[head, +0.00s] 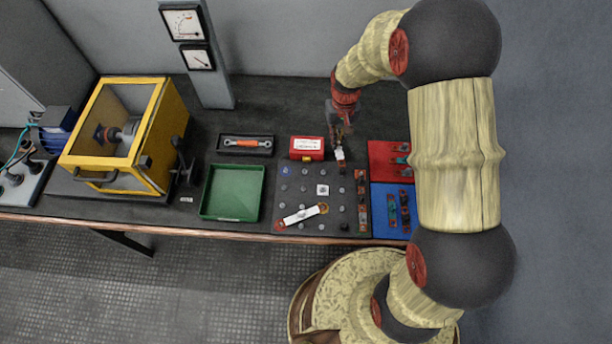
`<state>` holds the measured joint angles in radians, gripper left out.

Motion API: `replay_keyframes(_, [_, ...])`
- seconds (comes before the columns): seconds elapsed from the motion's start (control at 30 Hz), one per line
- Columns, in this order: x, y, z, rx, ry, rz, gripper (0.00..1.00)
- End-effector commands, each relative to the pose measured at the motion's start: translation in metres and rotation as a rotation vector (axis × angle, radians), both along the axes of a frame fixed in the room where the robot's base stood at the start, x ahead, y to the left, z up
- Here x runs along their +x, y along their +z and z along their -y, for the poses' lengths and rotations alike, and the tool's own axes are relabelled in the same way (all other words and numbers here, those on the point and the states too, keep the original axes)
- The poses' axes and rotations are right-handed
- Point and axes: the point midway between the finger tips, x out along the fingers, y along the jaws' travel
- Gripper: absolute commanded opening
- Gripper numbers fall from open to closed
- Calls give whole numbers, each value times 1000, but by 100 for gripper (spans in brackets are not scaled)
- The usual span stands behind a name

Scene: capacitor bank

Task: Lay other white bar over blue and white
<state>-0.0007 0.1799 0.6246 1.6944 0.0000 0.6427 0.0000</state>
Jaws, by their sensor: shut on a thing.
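My gripper (340,142) points down over the back right of the dark peg board (277,214). It is shut on a small white piece (340,154), which looks like a white bar seen mostly end on; the fingers hide part of it. Another white bar (304,214) with reddish ends lies slanted over pegs at the front of the board. A blue marker (287,170) is at the board's back left. A white square marker (322,189) is near its middle. No bar spans the blue and white markers.
A red box (307,148) stands behind the board, close to my gripper. A red mat (380,160) and blue mat (381,222) with small parts lie at right. A green tray (232,193) is empty at left, with a yellow-framed machine (155,133) beyond.

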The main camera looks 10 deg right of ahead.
Motion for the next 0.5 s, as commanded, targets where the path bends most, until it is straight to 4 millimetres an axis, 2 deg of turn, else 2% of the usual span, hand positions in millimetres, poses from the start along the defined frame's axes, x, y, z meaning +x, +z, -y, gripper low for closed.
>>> replay_keyframes(0.13, [2, -3, -16, 0, 31, 7, 0])
replay_keyframes(0.27, [-2, -3, -51, 1, 102, 21, 0])
replay_keyframes(0.4, [-24, -7, -96, 0, 283, 25, 0])
replay_keyframes(0.5, [-44, -8, -117, -1, 472, 22, 0])
